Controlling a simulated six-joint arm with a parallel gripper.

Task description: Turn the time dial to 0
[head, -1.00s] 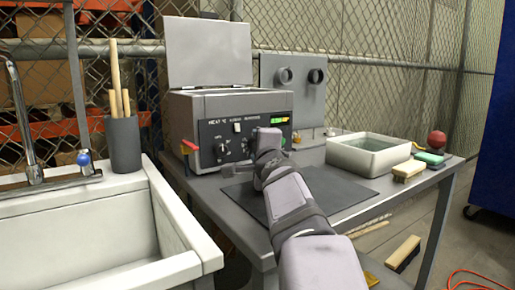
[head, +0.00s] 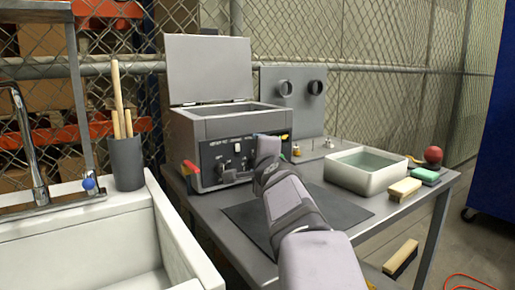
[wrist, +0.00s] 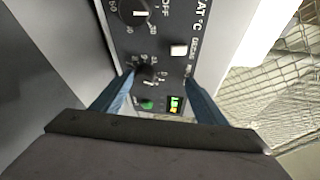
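The time dial (wrist: 146,73) is a dark knob on the dark control panel (wrist: 190,20). In the wrist view it sits between my fingertips, closer to the left one. Its pointer setting is too small to read. My gripper (wrist: 160,74) is open, with its two blue fingers on either side of the dial. I cannot tell whether the left finger touches it. In the head view, my gripper (head: 238,174) is at the front of the grey tank (head: 185,130), whose lid is raised, and my arm covers part of the panel.
A second dial (wrist: 134,12) marked OFF, a white switch (wrist: 179,50), a green button (wrist: 147,104) and a lit display (wrist: 174,103) are close by. A white basin (head: 350,180) stands right of the tank. The sink (head: 75,235) is at left.

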